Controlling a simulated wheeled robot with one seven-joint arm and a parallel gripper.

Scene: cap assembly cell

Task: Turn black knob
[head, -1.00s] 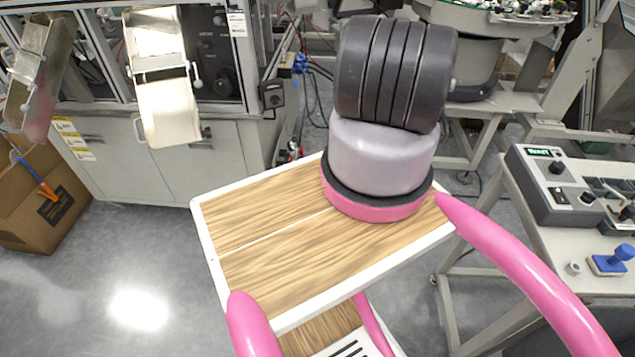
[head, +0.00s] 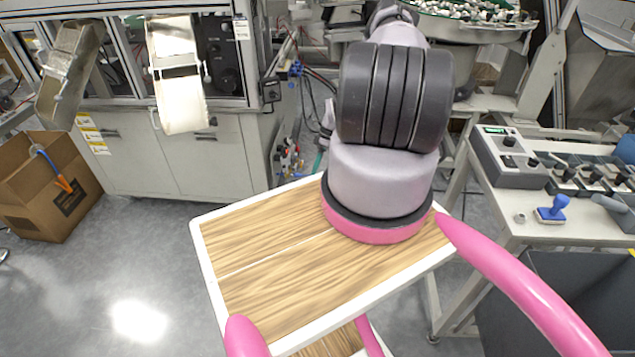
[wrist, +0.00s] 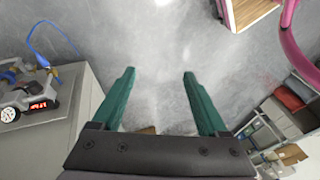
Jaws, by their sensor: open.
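A grey control box (head: 507,157) with a small lit green display stands on the table at the right of the head view. A black knob (head: 509,141) sits on its top face, with smaller black controls below it. In the wrist view my gripper (wrist: 159,72) has two teal fingers, spread apart with nothing between them. They point over bare grey floor, away from any knob. The head view mostly hides my gripper behind my arm.
A blue-handled stamp (head: 552,210) and a small metal cup stand on the right table (head: 500,205). A cabinet machine with chutes (head: 177,75) is at the left, beside an open cardboard box (head: 45,190). The wrist view shows a device with a red display (wrist: 38,105) at left.

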